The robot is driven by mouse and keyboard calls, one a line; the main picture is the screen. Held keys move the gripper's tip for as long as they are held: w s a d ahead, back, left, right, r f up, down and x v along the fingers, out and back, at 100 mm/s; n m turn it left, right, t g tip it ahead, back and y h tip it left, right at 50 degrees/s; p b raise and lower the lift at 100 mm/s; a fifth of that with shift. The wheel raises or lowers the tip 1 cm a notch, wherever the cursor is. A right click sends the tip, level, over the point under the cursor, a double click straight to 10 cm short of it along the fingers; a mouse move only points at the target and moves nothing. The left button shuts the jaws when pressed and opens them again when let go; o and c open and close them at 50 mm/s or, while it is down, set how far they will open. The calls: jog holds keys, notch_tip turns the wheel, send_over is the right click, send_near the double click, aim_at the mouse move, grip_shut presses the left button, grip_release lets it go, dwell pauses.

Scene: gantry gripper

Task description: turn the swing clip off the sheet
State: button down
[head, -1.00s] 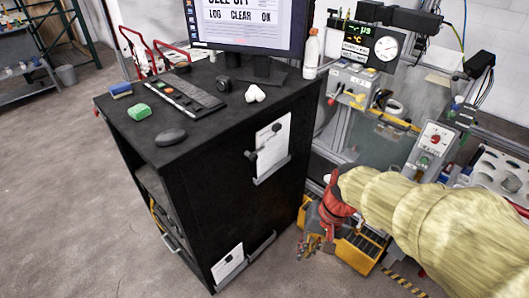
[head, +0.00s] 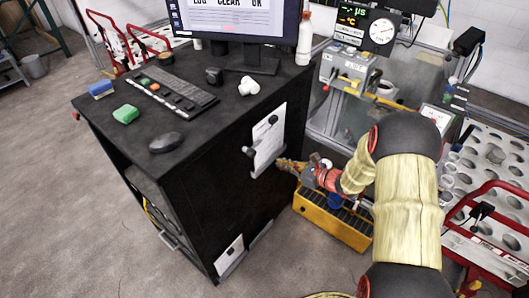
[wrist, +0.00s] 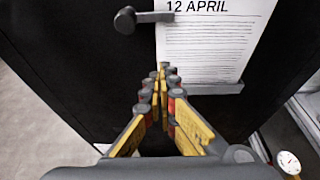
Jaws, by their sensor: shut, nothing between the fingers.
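The upper sheet (head: 266,135) hangs upright on the side of the black cabinet; its printing includes "12 APRIL" in the wrist view (wrist: 207,50). The dark swing clip (head: 249,151) has a round knob left of the sheet. In the wrist view the clip's (wrist: 127,20) short bar points right, over the sheet's left edge. My gripper (head: 281,163) is at the lower right of the sheet in the head view. In the wrist view my gripper (wrist: 163,68) is shut and empty, its tips below the clip and apart from it.
A grey ledge (wrist: 215,88) runs under the sheet, close to my fingers. A second sheet (head: 229,256) hangs lower on the cabinet (head: 215,190). A yellow tool box (head: 335,222) stands on the floor below my arm. Open floor lies left of the cabinet.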

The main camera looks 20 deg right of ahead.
jog(key=b+x, duration=0.2)
jog(key=x, duration=0.7)
jog(key=shift+a+f, duration=0.15)
jog(key=shift+a, duration=0.05)
jog(key=shift+w+a+r, duration=0.1)
jog(key=shift+w+r, duration=0.05)
jog(key=shift+r, duration=0.85)
jog(key=shift+w+a+r, duration=0.1)
jog(key=shift+w+r, duration=0.05)
jog(key=shift+r, duration=0.9)
jog(key=shift+d+b, duration=0.2)
jog(key=shift+b, duration=0.25)
